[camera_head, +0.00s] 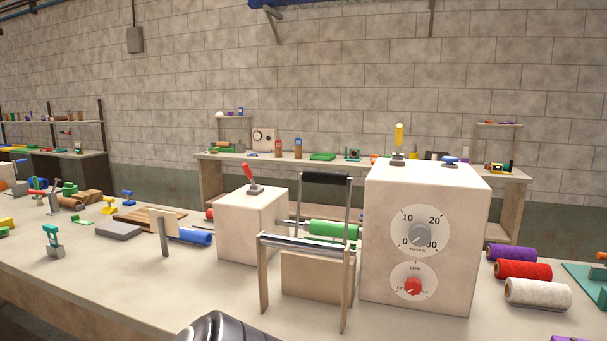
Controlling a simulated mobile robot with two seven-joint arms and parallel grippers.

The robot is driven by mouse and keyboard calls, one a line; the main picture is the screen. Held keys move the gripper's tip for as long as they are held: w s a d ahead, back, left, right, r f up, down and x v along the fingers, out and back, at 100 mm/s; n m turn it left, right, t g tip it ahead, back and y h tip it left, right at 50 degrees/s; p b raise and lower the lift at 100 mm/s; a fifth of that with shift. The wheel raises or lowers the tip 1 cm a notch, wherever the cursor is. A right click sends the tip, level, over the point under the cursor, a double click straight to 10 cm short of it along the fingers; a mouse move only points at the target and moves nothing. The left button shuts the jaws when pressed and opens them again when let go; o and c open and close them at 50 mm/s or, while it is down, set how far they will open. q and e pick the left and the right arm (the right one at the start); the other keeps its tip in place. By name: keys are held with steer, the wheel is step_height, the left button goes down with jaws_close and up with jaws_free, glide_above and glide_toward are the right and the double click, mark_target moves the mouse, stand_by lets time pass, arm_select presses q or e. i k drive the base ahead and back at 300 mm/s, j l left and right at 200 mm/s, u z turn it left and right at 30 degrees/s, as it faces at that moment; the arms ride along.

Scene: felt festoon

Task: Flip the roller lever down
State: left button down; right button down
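A roller machine stands on the bench, with a green roller (333,229) and a silver roller (305,243) between two pale boxes. A lever with a red handle (248,174) stands up, tilted left, from a grey base on the small left box (250,228). A lever with a yellow handle (399,135) stands upright on the large right box (425,240). No label shows which one is the roller lever. A black-gripped frame (325,178) rises between the boxes.
The large box has a white dial (420,231) and a red knob (413,286) in front, and a blue knob (450,161) on top. Purple, red and white spools (538,293) lie right. Clamps, a blue roll (195,237) and a grey block (118,231) lie left. The front bench is mostly clear.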

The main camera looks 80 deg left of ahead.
mark_target(245, 168)
steer(key=u, duration=1.8)
